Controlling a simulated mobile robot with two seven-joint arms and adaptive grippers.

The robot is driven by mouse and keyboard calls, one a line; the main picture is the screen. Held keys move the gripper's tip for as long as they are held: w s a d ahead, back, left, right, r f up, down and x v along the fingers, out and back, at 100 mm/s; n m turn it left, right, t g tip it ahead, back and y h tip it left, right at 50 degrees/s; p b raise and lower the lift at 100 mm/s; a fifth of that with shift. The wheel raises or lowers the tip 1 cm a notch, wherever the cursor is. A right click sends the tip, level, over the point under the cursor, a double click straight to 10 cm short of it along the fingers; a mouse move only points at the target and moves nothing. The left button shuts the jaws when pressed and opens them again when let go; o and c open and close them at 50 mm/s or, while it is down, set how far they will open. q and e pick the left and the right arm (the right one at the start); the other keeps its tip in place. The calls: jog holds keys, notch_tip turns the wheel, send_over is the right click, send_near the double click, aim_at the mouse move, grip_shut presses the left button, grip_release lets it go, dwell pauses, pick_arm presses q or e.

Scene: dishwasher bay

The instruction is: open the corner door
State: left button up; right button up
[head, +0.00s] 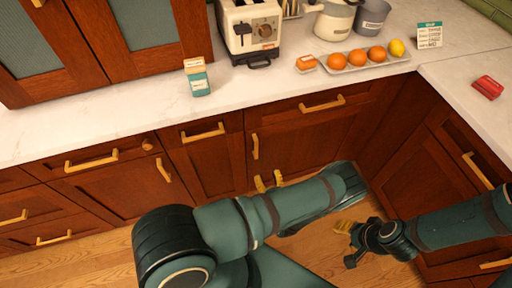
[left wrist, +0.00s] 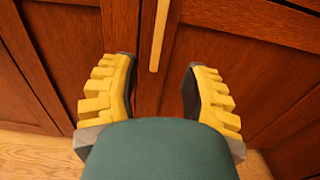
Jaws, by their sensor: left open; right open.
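The corner door (head: 300,150) is a dark reddish-brown wood cabinet door below the counter, by the inside corner. It looks closed. Its vertical yellow handle (head: 255,146) is at the door's left edge. My left gripper (head: 269,182) is open and empty, just below the handle in the head view. In the left wrist view, the handle (left wrist: 158,35) comes down between the two spread yellow fingers, with no contact visible. The depth gap to the door is unclear. My right gripper (head: 352,240) is open and empty, low over the floor to the right.
Drawers with yellow handles, such as the one above the door (head: 322,103), line both cabinet runs. The counter holds a toaster (head: 252,28), a fruit tray (head: 332,69), a small box (head: 197,78) and a red item (head: 488,87). Wood floor (head: 100,255) shows at lower left.

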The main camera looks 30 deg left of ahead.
aim_at(257, 149)
pick_arm(q)
jog(key=b+x, duration=0.1)
jog(key=x, duration=1.2)
jog(key=shift+w+a, duration=0.1)
jog(key=shift+a, duration=0.15)
grip_shut()
